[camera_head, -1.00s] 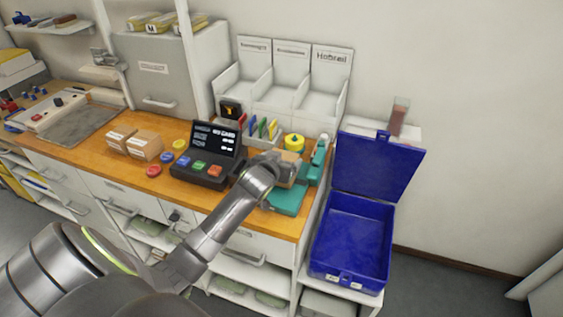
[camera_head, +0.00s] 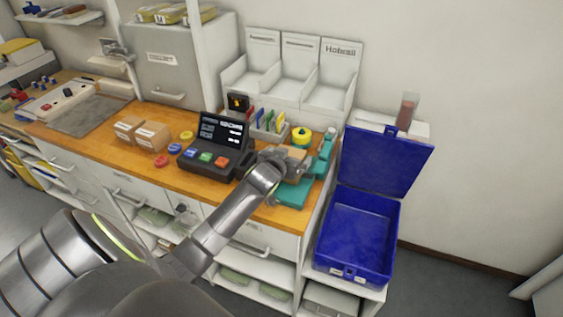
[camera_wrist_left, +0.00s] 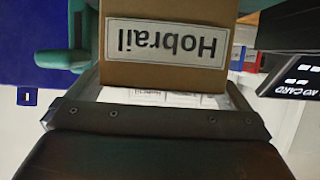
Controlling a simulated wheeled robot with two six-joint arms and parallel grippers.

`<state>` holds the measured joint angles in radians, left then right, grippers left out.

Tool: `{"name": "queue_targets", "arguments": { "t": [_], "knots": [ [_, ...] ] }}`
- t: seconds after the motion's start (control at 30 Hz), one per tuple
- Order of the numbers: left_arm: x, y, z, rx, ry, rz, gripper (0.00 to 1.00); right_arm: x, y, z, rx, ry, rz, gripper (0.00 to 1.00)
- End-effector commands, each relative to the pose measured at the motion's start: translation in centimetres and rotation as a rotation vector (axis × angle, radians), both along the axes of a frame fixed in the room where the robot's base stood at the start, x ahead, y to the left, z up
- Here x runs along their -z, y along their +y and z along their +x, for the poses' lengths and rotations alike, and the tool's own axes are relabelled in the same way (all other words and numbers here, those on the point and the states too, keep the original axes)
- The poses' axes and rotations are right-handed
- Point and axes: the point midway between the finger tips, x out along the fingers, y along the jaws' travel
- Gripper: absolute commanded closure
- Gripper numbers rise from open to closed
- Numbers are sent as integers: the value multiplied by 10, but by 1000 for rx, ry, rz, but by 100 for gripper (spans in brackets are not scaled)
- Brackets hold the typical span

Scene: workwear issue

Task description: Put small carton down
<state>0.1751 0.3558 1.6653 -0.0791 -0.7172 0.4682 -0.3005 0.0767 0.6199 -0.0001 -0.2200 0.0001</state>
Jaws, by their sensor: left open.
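The small carton (camera_head: 296,154) is a brown box at the teal device (camera_head: 292,194) on the right end of the wooden counter. In the left wrist view the carton (camera_wrist_left: 165,72) shows a white label reading "Hobrail", upside down. My left gripper (camera_head: 287,164) is at the carton, with its jaws open and the carton's near face close in front of the palm. The gripper hides part of the carton in the head view. I cannot tell whether its underside rests fully on the teal base. My right gripper is not in view.
A black terminal (camera_head: 215,145) with coloured buttons stands left of the gripper. Two more cartons (camera_head: 152,136) sit farther left. A yellow roll (camera_head: 301,136) is behind the carton.

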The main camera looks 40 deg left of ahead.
Motion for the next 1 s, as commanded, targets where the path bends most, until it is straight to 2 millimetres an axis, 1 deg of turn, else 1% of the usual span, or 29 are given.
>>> {"name": "queue_targets", "arguments": {
  "t": [0.17,0.5,0.7,0.83,1.0],
  "knots": [
    [-6,-4,-19,0,1,0,0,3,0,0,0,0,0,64],
    [-26,-15,-66,0,0,0,0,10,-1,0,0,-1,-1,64],
    [-36,-21,-90,-1,1,0,0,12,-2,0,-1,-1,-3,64],
    [-41,-23,-100,-1,1,0,0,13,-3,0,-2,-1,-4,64],
    [-43,-24,-105,-2,2,0,0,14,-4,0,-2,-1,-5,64]
  ]
}}
